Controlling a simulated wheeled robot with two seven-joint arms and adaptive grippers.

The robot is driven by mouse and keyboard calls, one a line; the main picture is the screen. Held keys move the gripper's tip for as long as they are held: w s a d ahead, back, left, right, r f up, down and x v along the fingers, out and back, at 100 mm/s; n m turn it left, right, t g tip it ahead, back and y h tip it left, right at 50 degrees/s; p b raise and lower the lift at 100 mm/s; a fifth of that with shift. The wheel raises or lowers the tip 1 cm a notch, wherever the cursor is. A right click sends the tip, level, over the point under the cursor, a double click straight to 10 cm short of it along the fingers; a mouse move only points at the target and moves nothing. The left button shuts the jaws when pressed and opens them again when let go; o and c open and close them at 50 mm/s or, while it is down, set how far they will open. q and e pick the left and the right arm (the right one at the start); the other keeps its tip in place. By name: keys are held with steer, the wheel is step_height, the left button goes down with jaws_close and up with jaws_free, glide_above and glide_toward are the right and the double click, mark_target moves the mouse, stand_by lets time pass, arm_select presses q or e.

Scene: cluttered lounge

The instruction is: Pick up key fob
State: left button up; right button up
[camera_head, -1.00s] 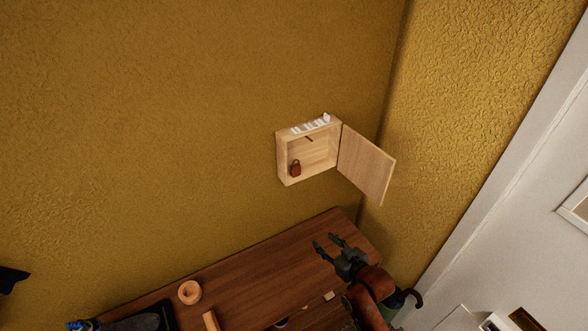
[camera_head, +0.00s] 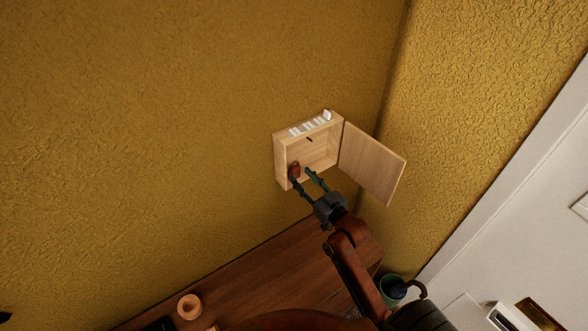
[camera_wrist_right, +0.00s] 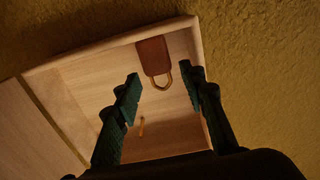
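The key fob (camera_head: 295,169), a reddish-brown tag with a tan loop, hangs inside an open wooden key box (camera_head: 280,160) on the wall. In the right wrist view the fob (camera_wrist_right: 153,57) shows between and beyond the fingertips, its loop (camera_wrist_right: 160,80) pointing toward the gripper. My right gripper (camera_head: 300,173) is open and empty, its fingertips at the front of the box, the left finger close to the fob and partly in front of it. The right wrist view also shows my right gripper (camera_wrist_right: 163,82) open, with no finger seen closed on the fob.
The box door (camera_head: 373,163) stands open to the right. A small peg (camera_wrist_right: 141,127) shows inside the box. Below is a wooden table (camera_head: 240,280) with a round wooden ring (camera_head: 189,306). A white door (camera_head: 500,190) is at the right.

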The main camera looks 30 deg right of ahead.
mark_target(297, 170)
steer(key=w+p, duration=0.1)
steer(key=w, duration=0.2)
steer(key=shift+w+r+p, duration=0.35)
steer(key=shift+r+p, duration=0.05)
steer(key=shift+w+f, duration=0.2)
steer(key=shift+w, duration=0.7)
steer(key=c, duration=0.6)
steer(key=shift+c, duration=1.2)
arm_select(q)
steer(key=shift+s+r, duration=0.15)
steer(key=shift+r, duration=0.4)
steer(key=shift+s+r, duration=0.15)
steer(key=shift+r, duration=0.4)
steer(key=shift+f, duration=0.1)
